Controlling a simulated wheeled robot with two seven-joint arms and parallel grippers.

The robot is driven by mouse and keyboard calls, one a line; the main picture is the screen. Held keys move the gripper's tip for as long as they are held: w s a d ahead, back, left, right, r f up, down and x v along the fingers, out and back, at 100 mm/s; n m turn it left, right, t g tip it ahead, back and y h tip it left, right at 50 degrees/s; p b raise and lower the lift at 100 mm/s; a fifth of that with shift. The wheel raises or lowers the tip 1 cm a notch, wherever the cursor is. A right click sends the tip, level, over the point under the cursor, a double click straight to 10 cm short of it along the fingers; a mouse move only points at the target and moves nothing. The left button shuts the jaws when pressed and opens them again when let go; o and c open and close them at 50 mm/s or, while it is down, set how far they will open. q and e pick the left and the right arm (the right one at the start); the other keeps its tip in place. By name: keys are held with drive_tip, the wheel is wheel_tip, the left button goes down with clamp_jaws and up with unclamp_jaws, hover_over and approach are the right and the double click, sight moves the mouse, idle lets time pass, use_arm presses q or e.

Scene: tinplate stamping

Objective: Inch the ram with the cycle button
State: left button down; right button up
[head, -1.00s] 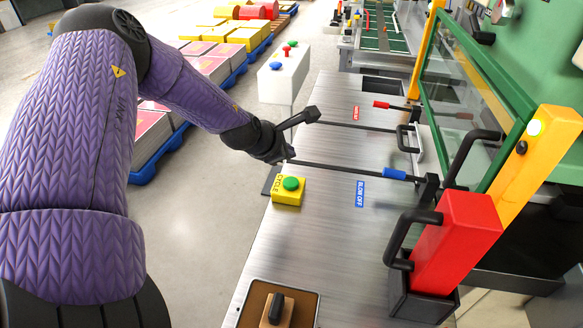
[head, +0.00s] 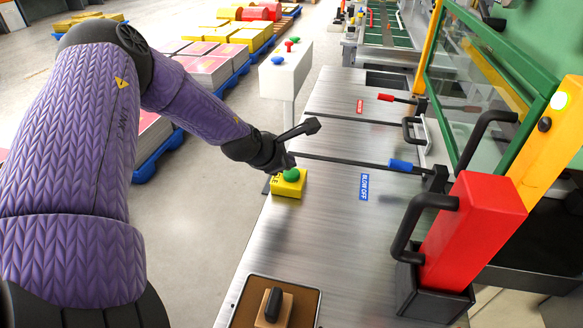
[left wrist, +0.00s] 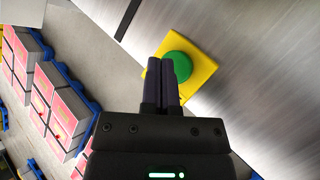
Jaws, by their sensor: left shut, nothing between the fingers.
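The cycle button is a green dome (head: 291,175) on a yellow box (head: 288,190) at the left edge of the steel table. My left gripper (head: 290,163) is shut and empty, with its fingertips right at the green dome's far side. In the left wrist view the shut fingers (left wrist: 168,62) overlap part of the green button (left wrist: 184,66) on its yellow box (left wrist: 203,85). I cannot tell whether they touch it. The ram itself cannot be made out. My right gripper is not in view.
A blue-handled blow-off lever (head: 400,165) and a red-handled lever (head: 386,97) lie across the table (head: 330,215). A red block with black handles (head: 470,230) stands at the right. A tray with a wooden-based stamp (head: 275,305) sits in front. A white pedestal (head: 287,72) stands behind.

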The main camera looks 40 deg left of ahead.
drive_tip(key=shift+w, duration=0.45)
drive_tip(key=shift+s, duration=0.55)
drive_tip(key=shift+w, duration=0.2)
use_arm(q)
drive_tip(key=shift+f+b, duration=0.45)
drive_tip(key=shift+b, duration=0.15)
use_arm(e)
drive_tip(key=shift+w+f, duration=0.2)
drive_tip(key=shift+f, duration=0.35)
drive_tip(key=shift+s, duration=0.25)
